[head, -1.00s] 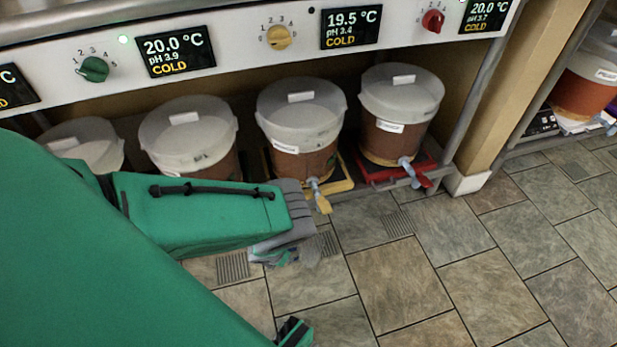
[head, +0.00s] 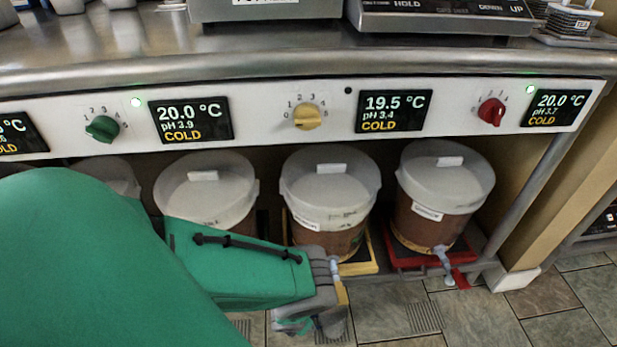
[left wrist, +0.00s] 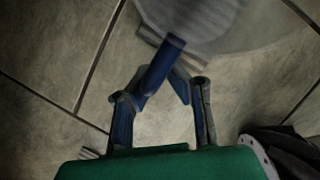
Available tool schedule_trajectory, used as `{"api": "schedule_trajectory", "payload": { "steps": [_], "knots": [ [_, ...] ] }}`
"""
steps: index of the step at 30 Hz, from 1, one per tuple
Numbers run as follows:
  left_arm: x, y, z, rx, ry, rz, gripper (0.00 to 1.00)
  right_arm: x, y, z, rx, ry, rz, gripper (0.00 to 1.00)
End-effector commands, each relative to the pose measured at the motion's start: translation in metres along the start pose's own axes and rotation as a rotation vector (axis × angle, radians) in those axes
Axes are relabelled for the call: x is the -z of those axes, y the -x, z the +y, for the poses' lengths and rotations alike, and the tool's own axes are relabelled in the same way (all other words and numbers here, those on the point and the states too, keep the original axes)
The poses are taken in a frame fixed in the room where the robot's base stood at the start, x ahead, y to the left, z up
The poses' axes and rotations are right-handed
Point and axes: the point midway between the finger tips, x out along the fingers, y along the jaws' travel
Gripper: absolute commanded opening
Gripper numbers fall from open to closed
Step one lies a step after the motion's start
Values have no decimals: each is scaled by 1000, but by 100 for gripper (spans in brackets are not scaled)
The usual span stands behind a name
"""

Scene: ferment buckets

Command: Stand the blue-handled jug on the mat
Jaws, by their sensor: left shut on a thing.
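My left gripper (left wrist: 160,85) is shut on the blue handle (left wrist: 162,60) of the jug. The translucent body of the jug (left wrist: 225,22) shows at the top of the left wrist view, cut off by the frame edge, over the floor. In the head view my left gripper (head: 305,322) is low in front of the shelf, below the panel. A small pale part of the jug (head: 335,322) seems to show beside it; the rest is hidden. I cannot make out a mat. My right gripper is not in view.
Lidded buckets (head: 332,190) with taps stand on the shelf under the control panel (head: 255,118). A red-handled tap (head: 455,276) juts out at the right. The steel counter (head: 140,45) above carries a scale (head: 440,14) and other items. Floor tiles (head: 390,312) are clear at lower right.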

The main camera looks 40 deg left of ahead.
Motion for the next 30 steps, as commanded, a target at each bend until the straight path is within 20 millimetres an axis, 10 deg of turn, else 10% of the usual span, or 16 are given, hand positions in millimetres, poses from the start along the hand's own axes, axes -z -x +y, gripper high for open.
{"api": "schedule_trajectory", "payload": {
  "steps": [6, 8, 21, 30],
  "knots": [
    [1, -2, 0, -4, -2, 1, 0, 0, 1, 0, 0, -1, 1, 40],
    [0, -2, 0, -4, -2, 1, 32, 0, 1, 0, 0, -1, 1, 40],
    [-2, 3, 0, -1, 0, 1, 32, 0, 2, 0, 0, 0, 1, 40],
    [-3, 69, -1, -3, -3, 3, 32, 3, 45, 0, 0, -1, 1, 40]
  ]
}}
